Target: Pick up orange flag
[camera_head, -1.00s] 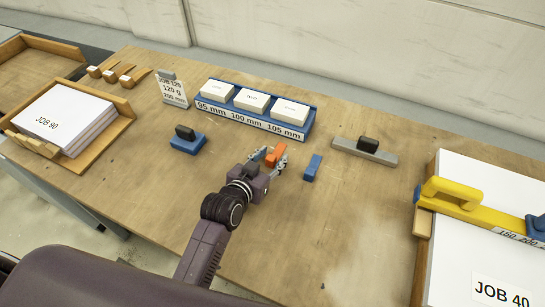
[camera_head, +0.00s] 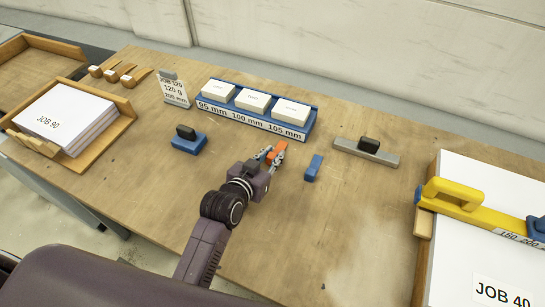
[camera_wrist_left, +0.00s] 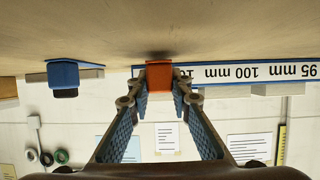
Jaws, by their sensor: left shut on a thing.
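The orange flag (camera_head: 278,151) is a small orange block near the middle of the wooden table, in front of the blue rack. My left gripper (camera_head: 273,156) has its fingers closed on it from both sides. In the left wrist view, which is upside down, the orange flag (camera_wrist_left: 159,75) sits between the fingertips (camera_wrist_left: 160,92) close to the table surface. Whether it touches the table or is slightly raised, I cannot tell. The fingers hide part of its sides. My right gripper is not in view.
A blue block (camera_head: 313,167) lies close to the right of the gripper. A blue stapler-like block with a black knob (camera_head: 188,140) stands to the left, and a grey bar with a black knob (camera_head: 366,152) to the right. The blue rack (camera_head: 255,121) stands behind. The front table area is clear.

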